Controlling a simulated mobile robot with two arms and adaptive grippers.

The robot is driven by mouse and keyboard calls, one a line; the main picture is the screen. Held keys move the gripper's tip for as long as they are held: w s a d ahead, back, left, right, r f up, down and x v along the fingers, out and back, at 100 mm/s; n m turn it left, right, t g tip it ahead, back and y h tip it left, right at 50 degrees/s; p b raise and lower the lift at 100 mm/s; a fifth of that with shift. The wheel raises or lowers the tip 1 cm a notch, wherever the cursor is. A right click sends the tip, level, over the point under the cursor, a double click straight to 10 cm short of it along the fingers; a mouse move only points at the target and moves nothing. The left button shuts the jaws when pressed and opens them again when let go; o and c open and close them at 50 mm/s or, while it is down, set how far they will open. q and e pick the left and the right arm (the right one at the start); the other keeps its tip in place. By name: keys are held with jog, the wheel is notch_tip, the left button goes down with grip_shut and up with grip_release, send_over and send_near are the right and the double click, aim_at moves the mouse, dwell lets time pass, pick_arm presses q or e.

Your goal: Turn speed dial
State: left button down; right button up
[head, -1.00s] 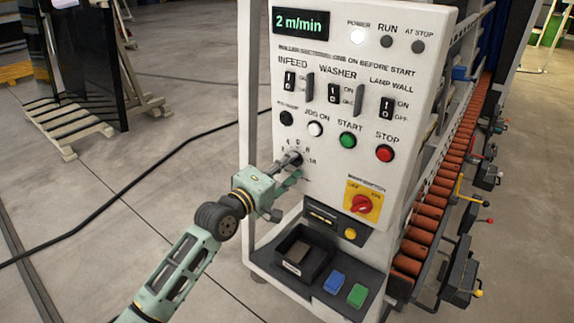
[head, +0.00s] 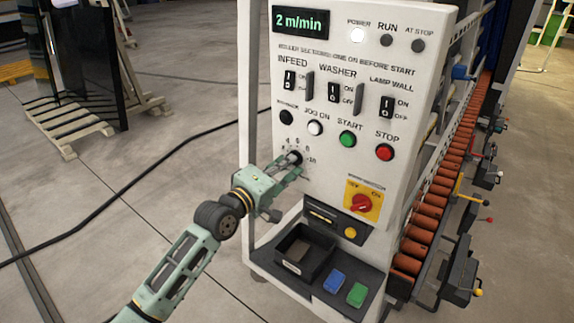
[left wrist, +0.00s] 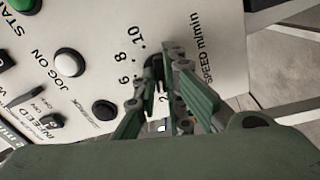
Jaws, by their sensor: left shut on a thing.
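The speed dial (head: 295,157) is a small dark knob low on the left of the white control panel, with numbers printed around it. My left gripper (head: 290,166) is at the dial, its green fingers shut on the knob from either side. In the left wrist view the dark dial (left wrist: 154,68) shows between the fingertips (left wrist: 158,78), which partly hide it and some of the numbers. The green display (head: 300,22) at the top reads 2 m/min. My right gripper is not in view.
Above the dial are a black button (head: 286,117), the white jog button (head: 315,128), the green start button (head: 347,139) and the red stop button (head: 384,152). A red switch on yellow (head: 361,203) is at the lower right. A black open box (head: 303,252) stands on the shelf below.

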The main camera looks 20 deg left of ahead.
pick_arm(q)
jog(key=m, duration=2.3)
jog(key=shift+f+p, duration=0.1)
jog(key=shift+p, duration=0.2)
dwell(0.3)
jog(key=c, duration=1.8)
grip_release()
jog(key=shift+c, duration=0.2)
jog(key=v, duration=1.2)
